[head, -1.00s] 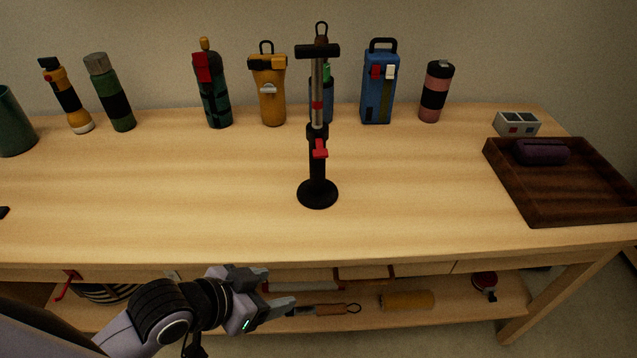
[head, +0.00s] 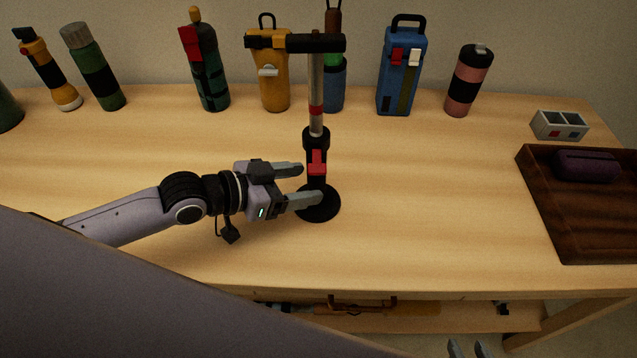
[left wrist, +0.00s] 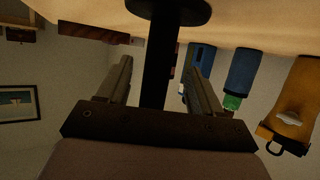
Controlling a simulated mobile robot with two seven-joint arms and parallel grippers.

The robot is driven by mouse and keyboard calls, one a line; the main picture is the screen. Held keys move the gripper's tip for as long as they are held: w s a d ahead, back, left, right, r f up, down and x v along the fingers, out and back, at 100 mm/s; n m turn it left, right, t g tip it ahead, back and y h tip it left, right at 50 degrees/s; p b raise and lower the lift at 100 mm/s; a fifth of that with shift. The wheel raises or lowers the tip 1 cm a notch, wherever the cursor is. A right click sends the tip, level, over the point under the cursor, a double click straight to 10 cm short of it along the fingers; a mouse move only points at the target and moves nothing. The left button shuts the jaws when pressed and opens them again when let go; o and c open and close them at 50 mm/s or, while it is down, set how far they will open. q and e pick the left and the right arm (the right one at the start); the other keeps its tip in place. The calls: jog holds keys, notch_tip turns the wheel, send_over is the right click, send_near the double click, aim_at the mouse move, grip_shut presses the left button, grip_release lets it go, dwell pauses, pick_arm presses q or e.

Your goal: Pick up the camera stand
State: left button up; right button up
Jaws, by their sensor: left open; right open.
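The camera stand (head: 316,100) stands upright on the wooden table. It has a round black base, a grey and black post with red parts, and a black crossbar on top. My left gripper (head: 312,184) is open at the lower post, just above the base, reaching in from the left. In the left wrist view, the stand's black post (left wrist: 160,60) shows between the two open fingers, with the base at the top of the picture. I cannot tell whether a finger touches the post. My right gripper (head: 467,347) is open at the bottom edge, with only its fingertips in view.
Behind the stand are a yellow bottle (head: 272,85), a blue canister (head: 402,75) and a pink-black bottle (head: 468,80). A dark tray (head: 585,235) with a purple case (head: 587,166) lies right, near a small white box (head: 559,125). Table around the base is clear.

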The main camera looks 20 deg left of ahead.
aim_at(325, 180)
pick_arm(q)
jog(key=shift+x, duration=2.85)
jog(key=shift+d+r, duration=0.1)
jog(key=shift+r, duration=0.1)
grip_shut()
